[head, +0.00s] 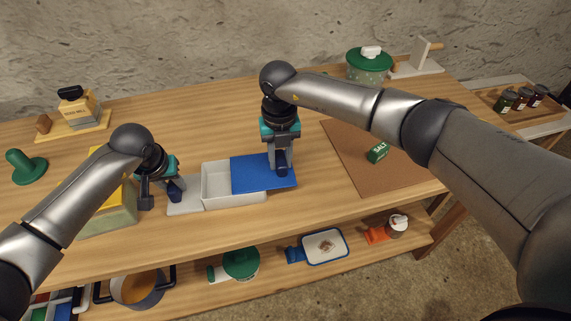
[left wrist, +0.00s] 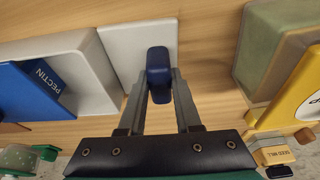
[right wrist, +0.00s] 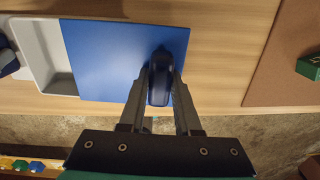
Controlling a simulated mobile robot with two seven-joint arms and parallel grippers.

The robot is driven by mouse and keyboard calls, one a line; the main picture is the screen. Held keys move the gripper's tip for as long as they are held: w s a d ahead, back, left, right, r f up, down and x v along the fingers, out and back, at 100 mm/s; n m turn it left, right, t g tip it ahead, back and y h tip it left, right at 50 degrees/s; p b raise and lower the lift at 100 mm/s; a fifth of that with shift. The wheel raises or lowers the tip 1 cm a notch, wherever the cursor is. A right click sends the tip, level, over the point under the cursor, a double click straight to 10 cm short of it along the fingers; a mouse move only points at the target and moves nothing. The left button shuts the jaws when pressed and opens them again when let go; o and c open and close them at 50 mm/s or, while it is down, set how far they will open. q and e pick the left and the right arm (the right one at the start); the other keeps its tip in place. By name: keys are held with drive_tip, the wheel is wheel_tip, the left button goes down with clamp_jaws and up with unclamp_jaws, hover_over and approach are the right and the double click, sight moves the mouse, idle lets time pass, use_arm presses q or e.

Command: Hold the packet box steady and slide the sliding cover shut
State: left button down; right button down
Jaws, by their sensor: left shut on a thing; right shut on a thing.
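The packet box (head: 222,186) is a pale grey open-topped box with a flat tab (head: 184,209) at its left, which carries a blue knob. The blue sliding cover (head: 257,173) lies over the box's right part and juts past its right end; the left part is uncovered and looks empty. My left gripper (head: 174,192) is shut on the tab's knob (left wrist: 158,68). My right gripper (head: 282,165) is shut on the cover's blue handle (right wrist: 160,78) near its right end.
A green-and-yellow box (head: 108,218) stands left, close to my left gripper. A brown mat (head: 350,165) with a green salt box (head: 378,152) lies right of the cover. A green-lidded pot (head: 369,68) stands at the back. The table behind the box is clear.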

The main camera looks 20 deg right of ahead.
sight(250, 172)
use_arm(q)
drive_tip(key=shift+d, duration=0.1)
use_arm(e)
drive_tip(key=shift+a, duration=0.3)
drive_tip(key=shift+w+a, duration=0.2)
drive_tip(key=shift+a, duration=1.65)
drive_tip(key=shift+w+a, duration=0.15)
drive_tip(key=shift+a, duration=1.45)
drive_tip(key=c, duration=0.5)
unclamp_jaws()
drive_tip(key=shift+d+r, duration=0.1)
wheel_tip(250, 172, up, 12)
drive_tip(key=shift+f, duration=0.1)
